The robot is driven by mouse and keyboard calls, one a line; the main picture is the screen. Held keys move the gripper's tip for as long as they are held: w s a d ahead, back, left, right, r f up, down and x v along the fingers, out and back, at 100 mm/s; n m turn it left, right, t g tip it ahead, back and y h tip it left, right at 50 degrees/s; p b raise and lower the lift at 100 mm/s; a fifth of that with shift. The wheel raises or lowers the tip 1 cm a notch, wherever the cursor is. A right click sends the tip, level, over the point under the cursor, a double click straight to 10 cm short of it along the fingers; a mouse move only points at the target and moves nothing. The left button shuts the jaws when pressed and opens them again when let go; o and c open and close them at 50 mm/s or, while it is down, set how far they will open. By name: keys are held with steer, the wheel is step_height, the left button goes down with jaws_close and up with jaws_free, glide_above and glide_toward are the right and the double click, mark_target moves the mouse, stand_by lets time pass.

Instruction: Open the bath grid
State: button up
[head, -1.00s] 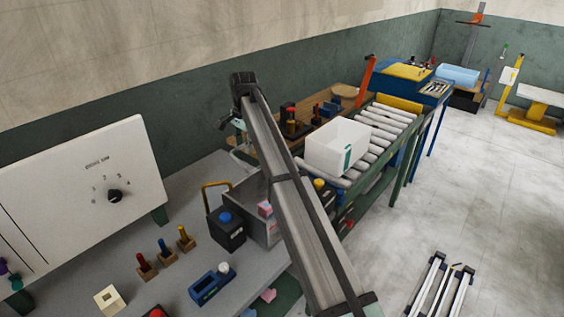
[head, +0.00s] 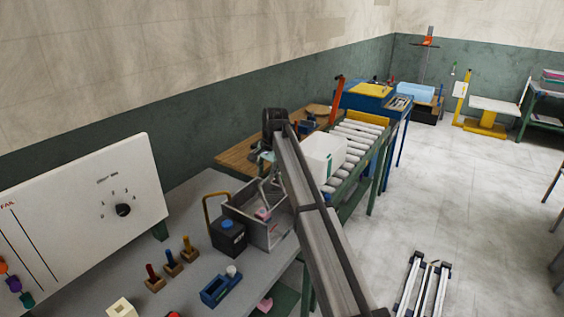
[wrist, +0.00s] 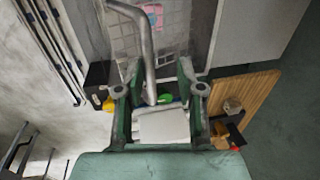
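The bath is a grey metal box (head: 283,236) on the near bench in the head view, with pink pieces inside. In the wrist view a pale wire grid (wrist: 175,30) lies at the top, with pink and blue showing beneath it. A bent grey metal bar (wrist: 146,45), like a handle, runs down from the grid's edge between my fingers. My gripper (wrist: 160,95) has its fingers apart on either side of this bar. I cannot tell whether either finger touches it. In the head view my gripper (head: 266,160) is at the bath's far side, partly hidden by my arm.
A dark box with a blue knob (head: 228,236) and yellow handle stands just left of the bath. A white bin (head: 323,155) sits on the roller conveyor (head: 352,150) behind. Pegged blocks (head: 172,262) and a dial panel (head: 90,220) are to the left. The right floor is mostly clear.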

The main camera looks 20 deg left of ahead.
steer(key=s+d+f, duration=0.1)
steer(key=d+f, duration=0.4)
steer(key=d, duration=0.1)
step_height(320, 180, up, 14)
steer(key=d+b, duration=0.2)
steer(key=b, duration=0.2)
steer(key=shift+s+d, duration=0.35)
steer(key=shift+s, duration=0.05)
steer(key=shift+f, duration=0.1)
